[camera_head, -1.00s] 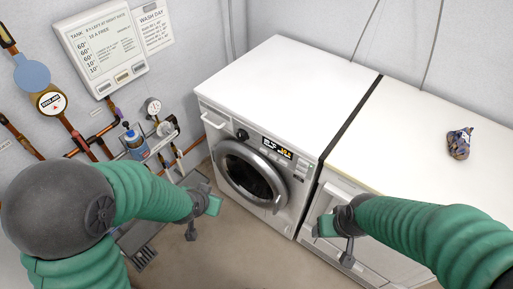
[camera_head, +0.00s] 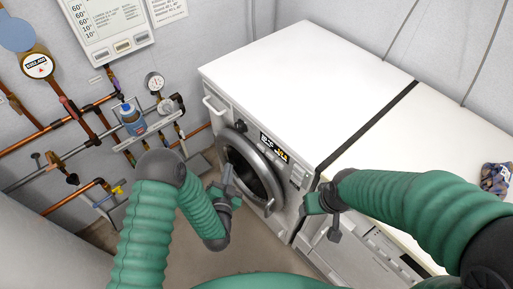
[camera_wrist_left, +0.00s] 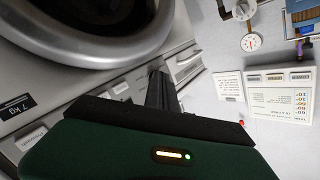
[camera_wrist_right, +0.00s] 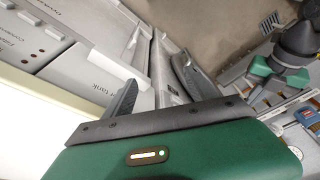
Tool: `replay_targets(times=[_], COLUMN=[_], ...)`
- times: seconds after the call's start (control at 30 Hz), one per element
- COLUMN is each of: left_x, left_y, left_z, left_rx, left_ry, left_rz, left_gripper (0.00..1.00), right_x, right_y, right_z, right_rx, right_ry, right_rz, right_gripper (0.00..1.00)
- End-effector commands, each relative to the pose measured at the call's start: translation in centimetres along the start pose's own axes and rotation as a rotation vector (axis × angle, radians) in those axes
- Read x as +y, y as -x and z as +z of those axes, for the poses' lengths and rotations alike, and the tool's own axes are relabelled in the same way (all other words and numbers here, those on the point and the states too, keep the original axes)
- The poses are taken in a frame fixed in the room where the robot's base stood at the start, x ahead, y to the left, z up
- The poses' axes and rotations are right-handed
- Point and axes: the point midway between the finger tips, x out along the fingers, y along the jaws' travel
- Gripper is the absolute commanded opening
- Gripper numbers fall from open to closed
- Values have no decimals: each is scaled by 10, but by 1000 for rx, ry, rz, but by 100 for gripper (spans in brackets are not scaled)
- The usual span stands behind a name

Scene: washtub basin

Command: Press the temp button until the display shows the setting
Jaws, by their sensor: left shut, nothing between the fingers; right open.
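The white washing machine (camera_head: 275,75) stands in the middle of the head view. Its dark display (camera_head: 273,148) shows yellow and white characters too small to read. Small buttons (camera_head: 298,175) sit right of the display; I cannot tell which is the temp button. My left gripper (camera_head: 228,174) is shut and empty, in front of the round door (camera_head: 252,172), apart from the display and lower left of it. Its fingers (camera_wrist_left: 160,88) show pressed together in the left wrist view. My right gripper (camera_head: 331,232) is open and empty before the neighbouring appliance; its spread fingers (camera_wrist_right: 153,88) show in the right wrist view.
A second white-topped appliance (camera_head: 430,140) adjoins on the right, with a crumpled patterned cloth (camera_head: 494,178) on top. Floor before the machine is clear.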

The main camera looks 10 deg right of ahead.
Motion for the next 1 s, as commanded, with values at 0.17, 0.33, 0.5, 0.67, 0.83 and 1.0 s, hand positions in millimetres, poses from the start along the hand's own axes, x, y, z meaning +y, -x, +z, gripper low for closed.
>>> replay_targets(times=[0.17, 0.33, 0.5, 0.67, 0.83, 1.0], left_x=[10, 22, 32, 41, 49, 51], left_y=[-6, -21, -38, -53, -61, -62], left_z=[-9, -19, -29, -39, -48, -50], left_rx=[3, 3, 3, 3, 2, 1], left_ry=[-7, -6, -2, -2, -6, -6], left_rz=[2, 2, 1, 1, 2, 3], left_gripper=[0, 0, 0, 0, 0, 0], right_x=[0, 0, 0, 0, 0, 0], right_y=[-2, -8, -15, -20, -22, -22], right_z=[0, 2, 4, 5, 6, 6], right_rx=[0, -1, -1, -1, -1, -1], right_ry=[0, -1, -1, 0, 0, -1], right_rz=[0, 0, 0, 0, 0, 0], right_gripper=[66, 66, 66, 66, 66, 66])
